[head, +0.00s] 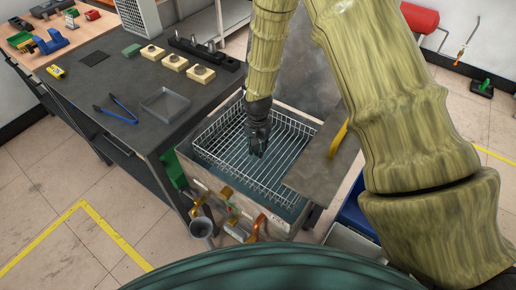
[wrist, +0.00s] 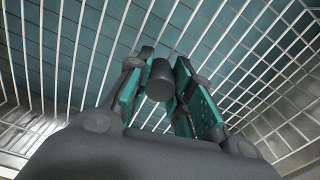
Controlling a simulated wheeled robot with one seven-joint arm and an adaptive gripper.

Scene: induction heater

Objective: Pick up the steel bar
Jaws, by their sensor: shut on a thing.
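The steel bar (wrist: 161,80) shows in the wrist view as a short dark grey cylinder with its round end facing the camera. My gripper (wrist: 158,92) has its teal-padded fingers on both sides of the bar and is shut on it. In the head view my gripper (head: 257,150) points down inside the wire basket (head: 216,124). The bar is too small and dark to make out clearly there. In the wrist view the basket's wire floor (wrist: 225,40) lies beyond the bar; I cannot tell whether the bar touches it.
The basket sits in a tank (head: 212,172) with valves and pipes in front. A flat lid (head: 325,150) with a yellow handle is at its right. The dark workbench (head: 75,95) at left bears pliers (head: 122,108), a shallow tray (head: 166,104) and several small blocks. Basket walls surround my gripper.

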